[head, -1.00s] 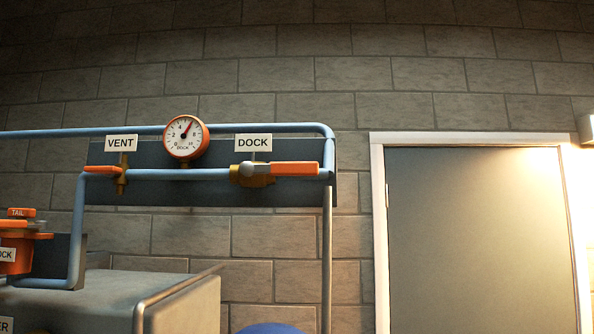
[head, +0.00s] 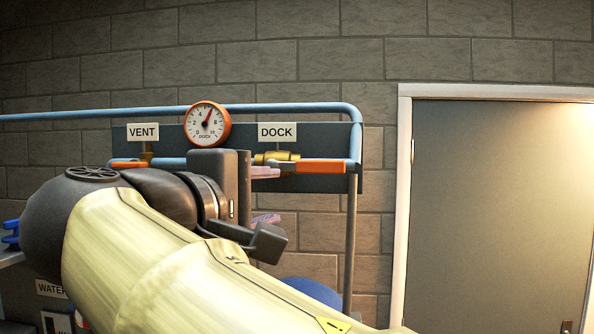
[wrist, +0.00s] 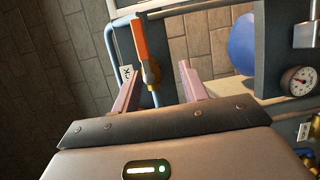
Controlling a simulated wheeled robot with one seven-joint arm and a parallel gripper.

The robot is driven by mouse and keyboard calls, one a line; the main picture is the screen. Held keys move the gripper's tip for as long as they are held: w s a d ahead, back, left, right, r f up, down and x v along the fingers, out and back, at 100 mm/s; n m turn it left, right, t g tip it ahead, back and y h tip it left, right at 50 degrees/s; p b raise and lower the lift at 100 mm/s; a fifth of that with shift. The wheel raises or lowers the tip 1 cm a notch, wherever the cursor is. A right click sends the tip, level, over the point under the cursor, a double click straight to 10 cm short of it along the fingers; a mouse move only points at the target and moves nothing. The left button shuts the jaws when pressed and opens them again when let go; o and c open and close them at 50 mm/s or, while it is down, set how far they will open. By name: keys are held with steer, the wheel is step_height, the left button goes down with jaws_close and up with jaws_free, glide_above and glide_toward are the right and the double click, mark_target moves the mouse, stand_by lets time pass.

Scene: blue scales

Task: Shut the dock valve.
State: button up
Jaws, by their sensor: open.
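The dock valve has a brass body (head: 275,157) and an orange lever (head: 320,166). It sits on the blue pipe below the DOCK sign (head: 277,132), and its lever points right, along the pipe. My gripper (head: 265,195) is open and empty, just left of and below the lever, with its pink fingers pointing toward the valve. In the wrist view the orange lever (wrist: 141,40) and brass body (wrist: 151,73) show beyond and between the open fingers of my gripper (wrist: 158,66). I see no contact. My wrist hides part of the pipe left of the valve.
The VENT sign (head: 143,132) and its orange lever (head: 128,165) are at the left. A dock gauge (head: 207,124) stands between the signs. A blue rounded object (head: 312,292) is below the valve. A door (head: 490,210) is at the right. Another gauge (wrist: 299,80) shows in the wrist view.

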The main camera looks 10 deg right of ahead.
mark_target(318, 167)
steer(key=r, duration=0.1)
steer(key=s+r, duration=0.1)
steer(key=r, duration=0.1)
steer(key=shift+s+m+h, duration=0.25)
steer(key=shift+m+h, duration=0.05)
steer(key=shift+h, duration=0.1)
steer(key=p+x, duration=0.7)
steer(key=x, duration=0.9)
steer(key=shift+w+d, duration=0.2)
steer(key=shift+w, duration=0.15)
steer(key=shift+w+d, duration=0.2)
steer(key=shift+w, duration=0.05)
steer(key=shift+f, duration=0.1)
jaws_close()
